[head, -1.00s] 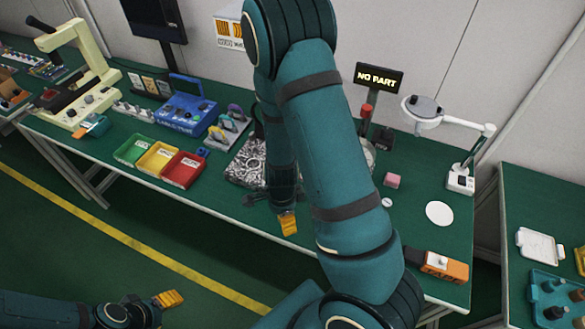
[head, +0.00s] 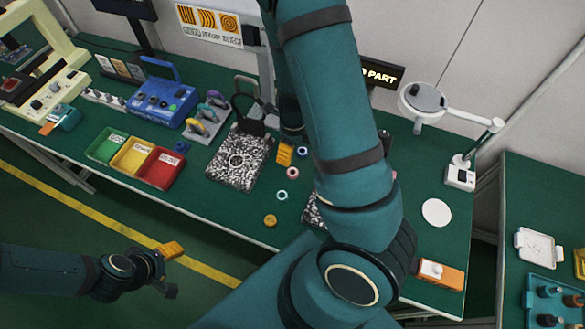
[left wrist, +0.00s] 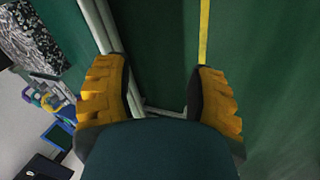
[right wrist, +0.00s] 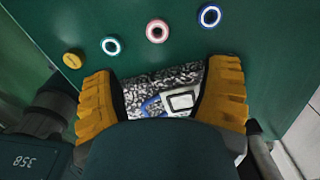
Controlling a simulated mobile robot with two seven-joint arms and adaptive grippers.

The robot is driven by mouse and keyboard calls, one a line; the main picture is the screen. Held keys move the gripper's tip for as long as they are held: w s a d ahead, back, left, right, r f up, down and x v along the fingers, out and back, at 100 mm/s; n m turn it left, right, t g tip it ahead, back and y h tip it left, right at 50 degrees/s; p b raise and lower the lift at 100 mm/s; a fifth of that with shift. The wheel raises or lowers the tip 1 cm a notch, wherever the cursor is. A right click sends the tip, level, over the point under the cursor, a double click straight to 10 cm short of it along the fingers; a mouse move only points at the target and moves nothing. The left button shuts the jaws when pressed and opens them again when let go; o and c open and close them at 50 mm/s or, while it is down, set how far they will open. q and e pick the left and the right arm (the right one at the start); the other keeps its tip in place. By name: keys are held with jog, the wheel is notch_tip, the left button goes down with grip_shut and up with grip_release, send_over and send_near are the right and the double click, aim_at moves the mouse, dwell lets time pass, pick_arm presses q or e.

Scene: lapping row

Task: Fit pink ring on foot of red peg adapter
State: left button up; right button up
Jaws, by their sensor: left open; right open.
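The pink ring (head: 292,172) lies flat on the green bench between a teal ring and a blue ring; it also shows in the right wrist view (right wrist: 157,31). My right gripper (right wrist: 163,75) is open and empty; in that view its fingers lie below the ring row, apart from the pink ring. In the head view one yellow finger of it (head: 285,153) shows near the rings. My left gripper (head: 170,250) is open and empty over the floor in front of the bench; its spread fingers show in the left wrist view (left wrist: 162,78). I cannot make out the red peg adapter; my right arm hides part of the bench.
Nearby lie the teal ring (head: 281,195), blue ring (head: 302,152) and a yellow disc (head: 270,220). A speckled plate (head: 225,175) stands left of them. A blue-white device (right wrist: 180,101) shows between my right fingers. Coloured bins (head: 160,168) are further left; a lamp (head: 424,100) is right.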

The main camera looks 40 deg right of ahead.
jog(key=b, duration=0.2)
send_over(293, 174)
notch_tip(293, 174, down, 7)
jog(key=shift+d+r, duration=0.1)
jog(key=shift+r, duration=0.1)
jog(key=shift+a+f+b, duration=0.2)
jog(key=shift+f+b, duration=1.1)
jog(key=shift+f, duration=1.65)
pick_arm(q)
jog(key=f, duration=0.1)
jog(key=s+f, duration=0.1)
jog(key=f, duration=0.3)
jog(key=shift+s+d+f, duration=0.1)
jog(key=shift+s+d, duration=0.05)
jog(key=shift+s, duration=0.1)
pick_arm(e)
jog(key=c, duration=1.2)
